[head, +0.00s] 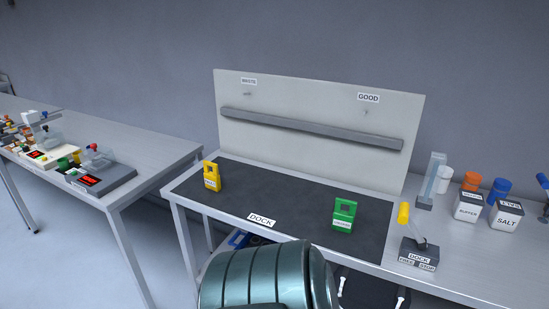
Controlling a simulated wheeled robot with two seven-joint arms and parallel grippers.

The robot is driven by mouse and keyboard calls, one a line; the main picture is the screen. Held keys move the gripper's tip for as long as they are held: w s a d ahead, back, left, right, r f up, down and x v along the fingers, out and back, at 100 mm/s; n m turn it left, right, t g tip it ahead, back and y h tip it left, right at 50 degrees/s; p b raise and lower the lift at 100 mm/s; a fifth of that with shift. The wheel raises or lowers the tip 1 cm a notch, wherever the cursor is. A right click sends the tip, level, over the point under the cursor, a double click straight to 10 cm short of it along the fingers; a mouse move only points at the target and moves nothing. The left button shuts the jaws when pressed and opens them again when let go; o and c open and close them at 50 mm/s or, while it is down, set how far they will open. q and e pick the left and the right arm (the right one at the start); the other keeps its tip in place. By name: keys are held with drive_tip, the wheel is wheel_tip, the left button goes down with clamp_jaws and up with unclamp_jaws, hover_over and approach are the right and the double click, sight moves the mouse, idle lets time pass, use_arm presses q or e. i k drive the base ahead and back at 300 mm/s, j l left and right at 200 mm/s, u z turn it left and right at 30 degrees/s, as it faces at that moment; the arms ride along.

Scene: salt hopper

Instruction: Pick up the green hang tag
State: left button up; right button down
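The green hang tag (344,214) stands upright on the dark mat of the middle table, right of the white DOCK label. It has a hole near its top and a white label on its front, too small to read. A similar yellow hang tag (212,176) stands at the mat's left side. Neither of my grippers is in view. Nothing touches the green tag.
A pale back panel (300,100) has WASTE and GOOD hooks and a grey rail. Right of the mat are a yellow-handled DOCK lever (404,213) and BUFFER (468,210) and SALT (506,215) containers. A teal ribbed shape covers the bottom centre. A cluttered table stands left.

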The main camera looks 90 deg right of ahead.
sight(342, 221)
drive_tip(key=k+l+z, duration=0.1)
drive_tip(key=z, duration=3.15)
drive_tip(key=k+j+z, duration=0.1)
drive_tip(key=k+z, duration=0.15)
drive_tip(key=z, duration=0.25)
drive_tip(key=k+z, duration=0.2)
drive_tip(key=z, duration=0.25)
